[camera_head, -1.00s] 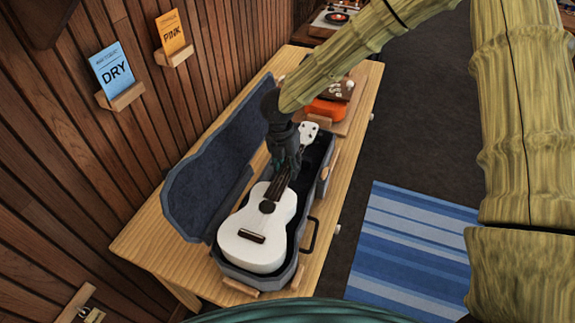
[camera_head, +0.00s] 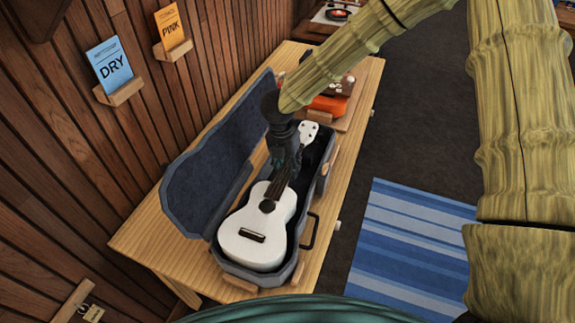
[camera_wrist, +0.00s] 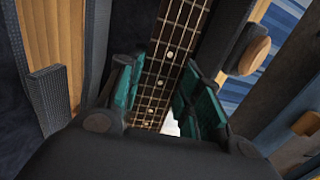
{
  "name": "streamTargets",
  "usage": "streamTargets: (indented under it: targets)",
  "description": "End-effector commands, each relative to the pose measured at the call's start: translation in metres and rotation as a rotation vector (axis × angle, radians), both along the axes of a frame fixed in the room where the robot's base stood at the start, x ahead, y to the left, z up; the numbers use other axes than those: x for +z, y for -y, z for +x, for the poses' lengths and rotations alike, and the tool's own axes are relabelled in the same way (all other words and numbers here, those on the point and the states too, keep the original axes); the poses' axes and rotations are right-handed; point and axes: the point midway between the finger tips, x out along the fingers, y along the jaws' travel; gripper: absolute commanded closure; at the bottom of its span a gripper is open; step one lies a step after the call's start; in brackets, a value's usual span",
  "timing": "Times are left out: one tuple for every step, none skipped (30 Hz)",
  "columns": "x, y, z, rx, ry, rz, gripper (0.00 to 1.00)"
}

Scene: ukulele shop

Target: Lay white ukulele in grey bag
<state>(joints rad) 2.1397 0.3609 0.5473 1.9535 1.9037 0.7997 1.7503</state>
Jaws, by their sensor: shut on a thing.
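The white ukulele (camera_head: 257,232) lies face up in the open grey bag (camera_head: 209,165), its body in the near end and its white headstock (camera_head: 309,132) toward the far end. The bag sits on the wooden table with its lid folded open to the left. My gripper (camera_head: 285,172) reaches down over the ukulele's neck and is shut on it. In the wrist view, the teal fingertips (camera_wrist: 157,90) stand on either side of the dark fretboard (camera_wrist: 172,65). Whether the body rests fully on the bag's floor is hard to tell.
An orange object (camera_head: 327,106) sits on a wooden board at the table's far end. The bag's dark handle (camera_head: 311,231) sticks out on its right. A wood-plank wall with DRY (camera_head: 112,66) and PINK (camera_head: 171,29) cards runs along the left. A blue striped rug (camera_head: 410,250) lies on the floor at right.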

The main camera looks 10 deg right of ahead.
Motion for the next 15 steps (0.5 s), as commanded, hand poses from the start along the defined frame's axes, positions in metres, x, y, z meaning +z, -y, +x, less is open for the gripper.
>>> streamTargets:
  targets:
    - [-0.003,0.0,0.0,0.0,0.0,0.0,1.0]
    - [-0.004,0.0,0.0,0.0,0.0,0.0,1.0]
    - [-0.005,0.0,0.0,0.0,0.0,0.0,1.0]
    - [-0.007,0.0,0.0,0.0,0.0,0.0,1.0]
    - [-0.008,0.0,0.0,0.0,0.0,0.0,1.0]
    - [-0.009,0.0,0.0,0.0,0.0,0.0,1.0]
    - [-0.01,0.0,0.0,0.0,0.0,0.0,1.0]
    - [-0.011,0.0,0.0,0.0,0.0,0.0,1.0]
    - [-0.013,0.0,0.0,0.0,0.0,0.0,1.0]
    - [-0.014,0.0,0.0,0.0,0.0,0.0,1.0]
    - [-0.015,0.0,0.0,0.0,0.0,0.0,1.0]
    - [-0.017,0.0,0.0,0.0,0.0,0.0,1.0]
    - [-0.018,0.0,0.0,0.0,0.0,0.0,1.0]
    - [-0.019,0.0,0.0,0.0,0.0,0.0,1.0]
    - [-0.02,0.0,0.0,0.0,0.001,0.001,1.0]
